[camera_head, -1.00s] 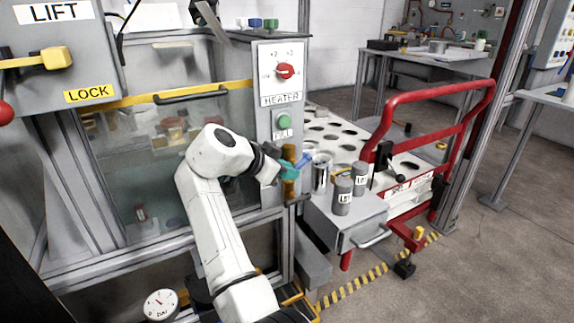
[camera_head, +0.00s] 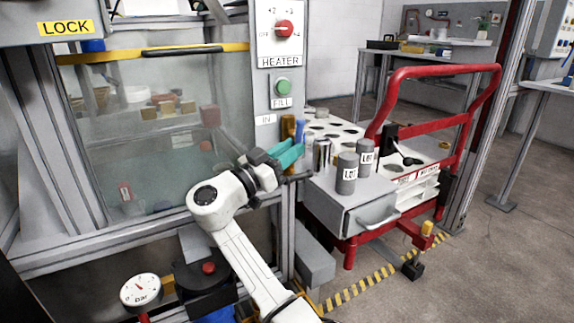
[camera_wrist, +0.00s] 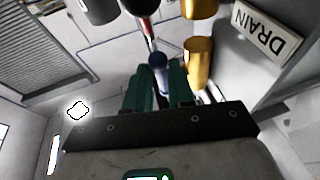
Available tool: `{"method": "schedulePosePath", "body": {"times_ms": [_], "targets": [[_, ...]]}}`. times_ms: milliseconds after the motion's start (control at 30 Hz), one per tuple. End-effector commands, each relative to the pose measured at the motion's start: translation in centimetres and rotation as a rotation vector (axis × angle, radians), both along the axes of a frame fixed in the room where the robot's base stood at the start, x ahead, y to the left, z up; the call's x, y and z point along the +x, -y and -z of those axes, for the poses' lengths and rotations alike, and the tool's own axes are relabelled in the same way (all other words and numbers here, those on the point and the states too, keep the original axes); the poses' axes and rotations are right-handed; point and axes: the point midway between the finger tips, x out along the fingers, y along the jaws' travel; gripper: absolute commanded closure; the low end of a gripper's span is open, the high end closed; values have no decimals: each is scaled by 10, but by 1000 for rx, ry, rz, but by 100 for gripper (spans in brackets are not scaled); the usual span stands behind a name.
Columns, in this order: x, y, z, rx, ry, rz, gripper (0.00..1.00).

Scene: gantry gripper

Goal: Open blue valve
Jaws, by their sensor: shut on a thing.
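My gripper (camera_head: 287,153) has teal fingers and reaches up and right to the pipework beside the IN label at the cabinet's corner. In the wrist view my gripper (camera_wrist: 160,80) has its fingers closed around the blue valve (camera_wrist: 158,62), a small cylindrical blue piece between them. In the head view a bit of the blue valve (camera_head: 300,130) shows just above the fingers; the rest is hidden by them. A brass fitting (camera_wrist: 198,62) stands right beside the fingers in the wrist view, and brass pipe (camera_head: 287,127) also shows in the head view.
A DRAIN label (camera_wrist: 263,32) is on the panel near the brass fitting. Grey canisters (camera_head: 346,173) stand on the drawer unit (camera_head: 345,205) to the right, close to my gripper. A red-railed cart (camera_head: 440,72) is behind it. The glass cabinet (camera_head: 150,130) stands left.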

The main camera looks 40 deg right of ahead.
Motion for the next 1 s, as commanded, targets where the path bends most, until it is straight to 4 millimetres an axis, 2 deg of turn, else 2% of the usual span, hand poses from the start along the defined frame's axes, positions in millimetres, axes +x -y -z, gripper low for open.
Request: {"method": "schedulePosePath", "body": {"times_ms": [33,333,833,867,1000], "targets": [[0,0,8,-25,-9,1,100],[-1,2,6,-115,-37,0,100],[0,2,5,-130,-41,-2,100],[0,2,5,-130,-41,-2,75],[-1,2,4,-129,-39,-1,62]]}}
